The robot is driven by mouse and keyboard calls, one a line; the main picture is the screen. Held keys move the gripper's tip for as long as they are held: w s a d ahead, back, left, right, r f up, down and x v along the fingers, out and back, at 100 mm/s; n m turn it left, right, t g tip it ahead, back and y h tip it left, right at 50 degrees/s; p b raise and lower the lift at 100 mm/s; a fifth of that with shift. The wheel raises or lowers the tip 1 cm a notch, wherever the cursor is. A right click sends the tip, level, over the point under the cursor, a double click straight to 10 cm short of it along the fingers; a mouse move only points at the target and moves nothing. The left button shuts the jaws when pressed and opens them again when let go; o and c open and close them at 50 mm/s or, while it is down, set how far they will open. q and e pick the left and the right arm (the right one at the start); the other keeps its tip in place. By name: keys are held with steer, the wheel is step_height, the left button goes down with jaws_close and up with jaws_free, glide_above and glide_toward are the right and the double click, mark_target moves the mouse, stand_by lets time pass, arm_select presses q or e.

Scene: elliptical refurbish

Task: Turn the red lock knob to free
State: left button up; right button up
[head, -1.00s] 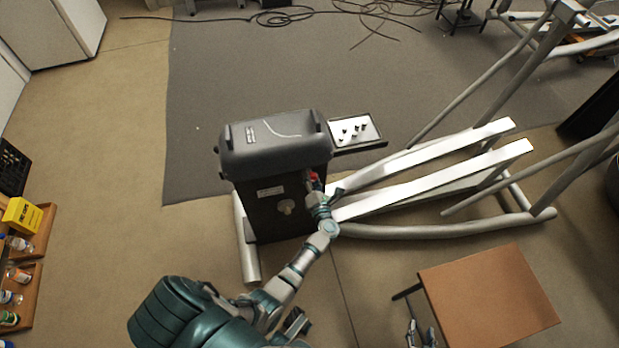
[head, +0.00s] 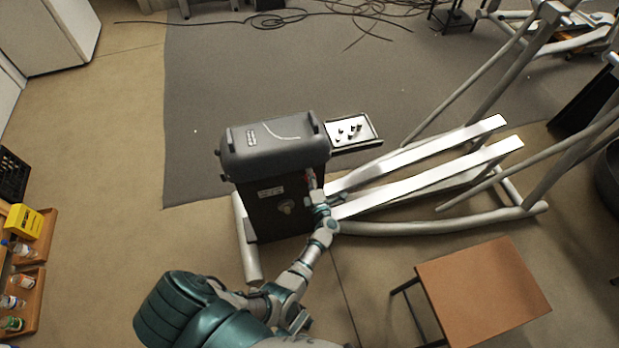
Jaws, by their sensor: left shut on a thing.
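The red lock knob (head: 308,175) is a small red spot on the right part of the front of the dark elliptical housing (head: 262,210), below its rounded grey top. My left gripper (head: 311,182) reaches up to it from below and is shut on it. The fingers cover most of the knob, so its turn angle cannot be made out. My right gripper is not in view.
A tray of small dark parts (head: 352,132) sits right of the housing. Pale rails (head: 430,170) run off to the right. A brown-topped table (head: 485,290) stands at the lower right. Wooden bins with bottles (head: 22,300) are at the left edge. The floor on the left is clear.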

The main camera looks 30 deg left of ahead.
arm_select(q)
steer(key=shift+w+d, duration=0.1)
steer(key=shift+d, duration=0.05)
steer(key=shift+f, duration=0.1)
steer(key=o, duration=1.1)
steer(key=shift+o, duration=0.2)
steer(key=v, duration=1.2)
